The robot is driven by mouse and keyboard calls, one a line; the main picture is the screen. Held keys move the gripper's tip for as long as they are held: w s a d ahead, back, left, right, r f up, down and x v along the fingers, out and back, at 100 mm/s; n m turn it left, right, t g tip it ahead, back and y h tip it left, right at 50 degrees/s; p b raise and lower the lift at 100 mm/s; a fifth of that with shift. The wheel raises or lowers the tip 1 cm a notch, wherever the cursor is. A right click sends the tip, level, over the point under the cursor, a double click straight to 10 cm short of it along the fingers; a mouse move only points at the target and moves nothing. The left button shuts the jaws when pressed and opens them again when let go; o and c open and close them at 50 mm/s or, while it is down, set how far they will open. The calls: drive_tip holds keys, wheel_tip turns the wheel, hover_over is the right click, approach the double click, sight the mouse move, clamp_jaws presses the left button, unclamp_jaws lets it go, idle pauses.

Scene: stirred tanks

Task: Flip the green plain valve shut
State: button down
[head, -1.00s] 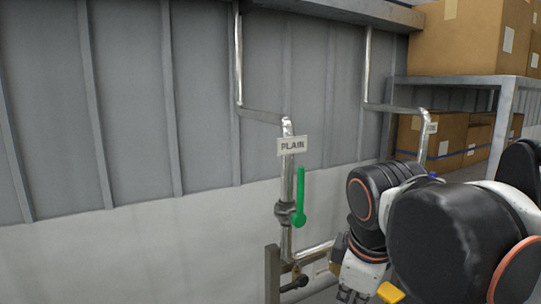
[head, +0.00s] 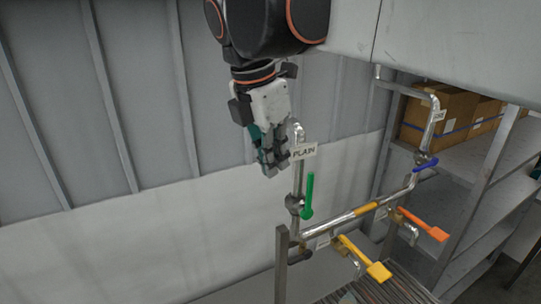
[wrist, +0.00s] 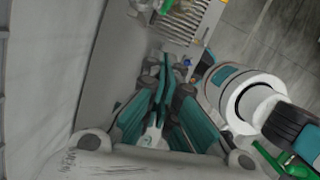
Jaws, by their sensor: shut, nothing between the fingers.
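The green valve handle (head: 309,193) is on the vertical metal pipe under the white PLAIN sign (head: 304,151). The handle points up, roughly along the pipe, from the valve body (head: 294,205). My gripper (head: 271,172) hangs down from above, left of the sign and higher in the picture than the handle, with a visible gap to the handle. Its teal fingers (wrist: 160,95) are together and empty in the wrist view. A green piece at the lower right of the wrist view is cut off, and I cannot tell what it is.
A yellow handle (head: 378,271), an orange handle (head: 424,224) and a blue handle (head: 426,165) sit on pipes to the right. A slatted surface (head: 390,292) lies below. The pale wall (head: 110,245) left of the pipe is clear. Boxes stand on shelves behind.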

sight(309, 194)
drive_tip(key=shift+a+r, duration=0.1)
drive_tip(key=shift+r, duration=0.15)
drive_tip(key=shift+f, duration=0.15)
drive_tip(key=w+d+f+p, duration=0.3)
drive_tip(key=d+f, duration=0.2)
drive_tip(key=f, duration=0.4)
drive_tip(key=shift+w+f, duration=0.2)
drive_tip(key=shift+w, duration=0.15)
drive_tip(key=shift+d, duration=0.15)
drive_tip(key=shift+w+d, duration=0.1)
drive_tip(key=shift+d, duration=0.05)
drive_tip(key=shift+w+d+r+y, duration=0.1)
drive_tip(key=shift+d+r+y, duration=0.1)
drive_tip(key=shift+y, duration=0.1)
